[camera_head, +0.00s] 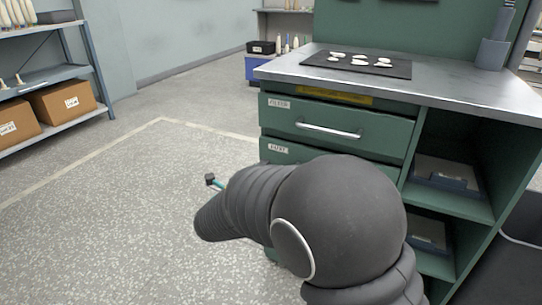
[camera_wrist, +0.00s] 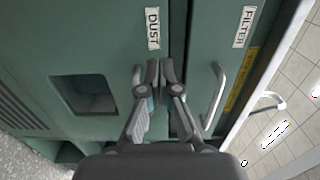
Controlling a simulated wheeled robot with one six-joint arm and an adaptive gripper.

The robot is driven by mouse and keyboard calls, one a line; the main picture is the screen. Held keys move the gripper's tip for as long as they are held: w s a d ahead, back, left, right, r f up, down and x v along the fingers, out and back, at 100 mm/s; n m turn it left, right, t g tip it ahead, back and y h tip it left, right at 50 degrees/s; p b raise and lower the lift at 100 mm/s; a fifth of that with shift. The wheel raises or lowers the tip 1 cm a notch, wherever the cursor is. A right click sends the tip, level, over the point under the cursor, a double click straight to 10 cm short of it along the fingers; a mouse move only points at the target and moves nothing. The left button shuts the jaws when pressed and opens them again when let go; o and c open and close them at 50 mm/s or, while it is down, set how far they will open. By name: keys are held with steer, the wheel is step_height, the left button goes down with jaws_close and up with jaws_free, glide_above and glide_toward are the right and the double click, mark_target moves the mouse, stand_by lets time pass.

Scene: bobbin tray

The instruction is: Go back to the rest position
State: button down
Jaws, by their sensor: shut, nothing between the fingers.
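My gripper (camera_wrist: 160,70) is shut and empty in the wrist view, its fingertips together in front of the green cabinet (camera_wrist: 100,30). A grey handle beside the fingertips is partly hidden by them; I cannot tell whether they touch it. In the head view, my arm blocks most of the gripper; only a small dark tip with a teal part (camera_head: 211,181) shows, left of the cabinet.
The workbench (camera_head: 450,92) carries a dark mat (camera_head: 395,69) with several white pieces. Its top drawer (camera_head: 350,130) looks closed, and open shelves stand at right. A shelf rack (camera_head: 70,72) with cardboard boxes (camera_head: 62,101) stands at left. The speckled floor between is clear.

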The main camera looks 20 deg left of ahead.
steer(key=shift+s+a, duration=0.1)
steer(key=shift+s, duration=2.1)
